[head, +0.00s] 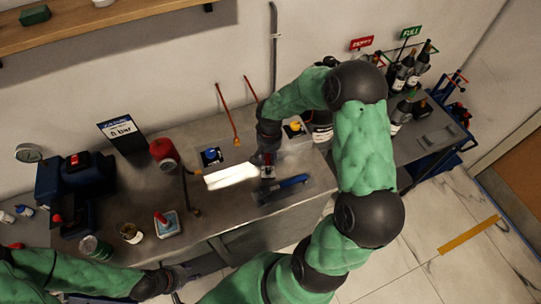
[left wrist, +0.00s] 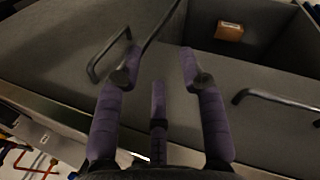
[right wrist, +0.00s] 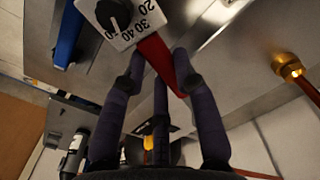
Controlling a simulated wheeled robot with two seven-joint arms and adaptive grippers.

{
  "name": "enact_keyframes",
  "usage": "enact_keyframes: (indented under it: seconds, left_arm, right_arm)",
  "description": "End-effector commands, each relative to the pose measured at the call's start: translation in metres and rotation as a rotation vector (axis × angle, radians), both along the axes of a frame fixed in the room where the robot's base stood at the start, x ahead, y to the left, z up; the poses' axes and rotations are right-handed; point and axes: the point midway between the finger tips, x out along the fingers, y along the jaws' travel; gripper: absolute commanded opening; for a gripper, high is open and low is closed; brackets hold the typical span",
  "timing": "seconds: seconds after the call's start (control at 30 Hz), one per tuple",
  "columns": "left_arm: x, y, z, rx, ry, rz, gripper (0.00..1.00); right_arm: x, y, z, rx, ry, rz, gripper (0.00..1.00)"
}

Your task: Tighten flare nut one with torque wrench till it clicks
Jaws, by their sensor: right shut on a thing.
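My right gripper (head: 266,158) is over the bench, shut on a red strip-like handle (right wrist: 157,60). A white dial block (right wrist: 122,18) with a black knob and numbers adjoins the handle; I cannot tell if it is the torque wrench. A brass nut (right wrist: 291,71) on a copper pipe stands apart at the right of the right wrist view. A brass fitting also shows at a pipe's lower end (head: 237,142); which nut is number one is unclear. My left gripper (head: 182,275) is open and empty before the cabinet front; its fingers show in the left wrist view (left wrist: 160,65).
A blue tool (head: 284,189) lies near the bench's front edge. A bright white patch (head: 230,176) lies left of my right gripper. A red cylinder (head: 163,153), a blue-knobbed block (head: 211,156) and a gauge sign (head: 121,130) stand further left. Drawer handles (left wrist: 108,55) protrude near my left gripper.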

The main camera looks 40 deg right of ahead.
Motion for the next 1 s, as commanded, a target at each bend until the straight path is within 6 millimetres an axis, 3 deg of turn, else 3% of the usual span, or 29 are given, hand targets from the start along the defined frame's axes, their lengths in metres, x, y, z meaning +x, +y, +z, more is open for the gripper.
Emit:
enact_keyframes:
  seconds: [1.0]
  left_arm:
    - [0.0001, 0.0, -0.0095, 0.0, 0.0, 0.0, 0.4]
  right_arm:
    - [0.0047, 0.0071, -0.0008, 0.001, 0.001, -0.064, 0.0]
